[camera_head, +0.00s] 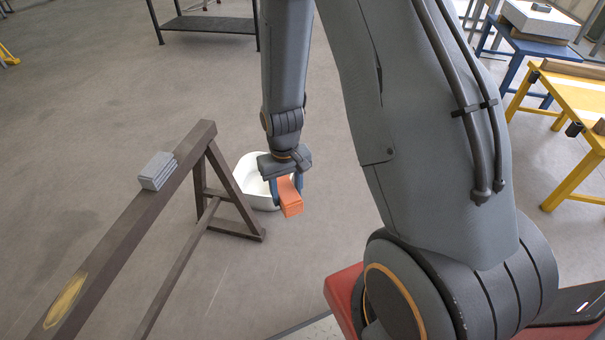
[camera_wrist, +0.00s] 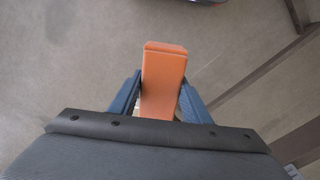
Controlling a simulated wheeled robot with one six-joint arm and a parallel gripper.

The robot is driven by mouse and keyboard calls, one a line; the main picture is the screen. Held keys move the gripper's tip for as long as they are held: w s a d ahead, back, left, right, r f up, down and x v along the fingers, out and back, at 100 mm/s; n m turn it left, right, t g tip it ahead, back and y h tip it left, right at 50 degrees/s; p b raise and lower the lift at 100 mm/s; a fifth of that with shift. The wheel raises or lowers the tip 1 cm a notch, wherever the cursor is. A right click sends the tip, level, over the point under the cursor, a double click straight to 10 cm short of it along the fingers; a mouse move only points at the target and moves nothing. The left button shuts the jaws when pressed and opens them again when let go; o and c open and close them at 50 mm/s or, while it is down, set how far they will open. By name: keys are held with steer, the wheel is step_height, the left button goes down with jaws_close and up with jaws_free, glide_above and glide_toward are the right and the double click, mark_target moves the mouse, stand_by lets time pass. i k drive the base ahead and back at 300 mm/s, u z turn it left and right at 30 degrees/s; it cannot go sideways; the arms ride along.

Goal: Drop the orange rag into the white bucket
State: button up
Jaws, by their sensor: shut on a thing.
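The orange rag (camera_head: 290,196) is a folded block held between the fingers of my gripper (camera_head: 286,188). In the wrist view the rag (camera_wrist: 163,75) sticks out past the blue fingers of my gripper (camera_wrist: 160,98), which press on its two sides. The white bucket (camera_head: 249,174) stands on the floor behind my gripper in the head view. My gripper and the rag hide part of the bucket's right side. In the head view the rag overlaps the bucket's lower right edge; its height over the bucket cannot be told.
A brown trestle beam (camera_head: 120,226) stands left of the bucket, one leg close to it. A grey folded stack (camera_head: 158,171) lies on the beam. A yellow table (camera_head: 575,95) and a blue table (camera_head: 540,45) stand at right. A dark bench (camera_head: 208,24) is at the back.

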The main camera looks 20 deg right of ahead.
mark_target(268, 188)
steer(key=z, duration=0.35)
steer(key=i, duration=1.15)
steer(key=u, duration=0.3)
